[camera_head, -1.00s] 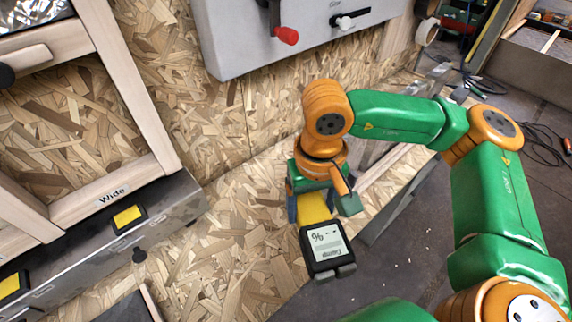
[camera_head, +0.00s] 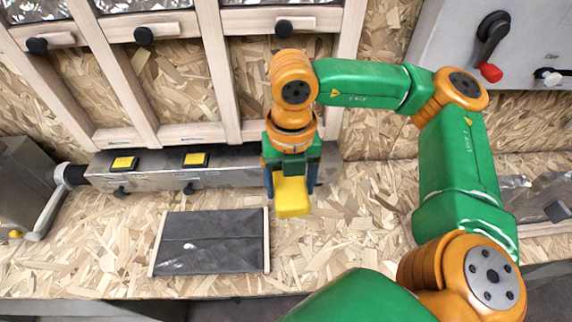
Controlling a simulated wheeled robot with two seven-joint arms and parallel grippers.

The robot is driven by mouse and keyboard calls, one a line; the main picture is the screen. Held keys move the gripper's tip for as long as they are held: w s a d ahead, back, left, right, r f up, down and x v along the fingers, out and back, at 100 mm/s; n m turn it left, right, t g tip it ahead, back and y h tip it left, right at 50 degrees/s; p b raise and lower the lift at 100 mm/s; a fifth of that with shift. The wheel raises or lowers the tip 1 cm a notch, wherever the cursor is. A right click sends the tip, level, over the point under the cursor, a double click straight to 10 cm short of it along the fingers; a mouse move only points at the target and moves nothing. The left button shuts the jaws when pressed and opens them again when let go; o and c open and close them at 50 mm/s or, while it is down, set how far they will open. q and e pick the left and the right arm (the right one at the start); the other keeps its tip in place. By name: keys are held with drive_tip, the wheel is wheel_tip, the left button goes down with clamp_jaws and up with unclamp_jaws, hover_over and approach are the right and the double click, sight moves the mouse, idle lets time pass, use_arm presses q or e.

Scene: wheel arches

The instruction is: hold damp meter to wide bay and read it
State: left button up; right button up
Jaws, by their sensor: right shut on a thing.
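The damp meter (camera_head: 291,207) shows as a yellow body below my right gripper (camera_head: 291,186). The gripper's blue fingers are shut on it, one on each side. The meter's display does not show from here, so no reading can be seen. The wide bay (camera_head: 252,82) is the rightmost wooden-framed opening; my right arm covers part of it and hides its label. The gripper and meter are in front of this bay's lower edge, over the grey metal ledge. I cannot tell whether the meter touches anything. My left gripper is out of view.
Yellow-faced devices (camera_head: 124,163) (camera_head: 195,160) sit on the metal ledge (camera_head: 155,180) under the other bays. A dark sheet with wooden edges (camera_head: 212,242) lies on the chipboard bench.

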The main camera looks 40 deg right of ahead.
drive_tip(key=shift+w+a+r+m, duration=0.1)
drive_tip(key=shift+w+m, duration=0.1)
drive_tip(key=shift+m, duration=0.1)
drive_tip(key=shift+w+d, duration=0.2)
drive_tip(key=shift+w, duration=0.1)
drive_tip(key=w+d+p, duration=0.3)
drive_tip(key=w+d, duration=0.3)
drive_tip(key=w, duration=0.4)
drive_tip(key=shift+w+d+p, duration=0.4)
drive_tip(key=shift+w+d, duration=0.1)
drive_tip(key=shift+w, duration=0.1)
drive_tip(key=shift+p, duration=0.35)
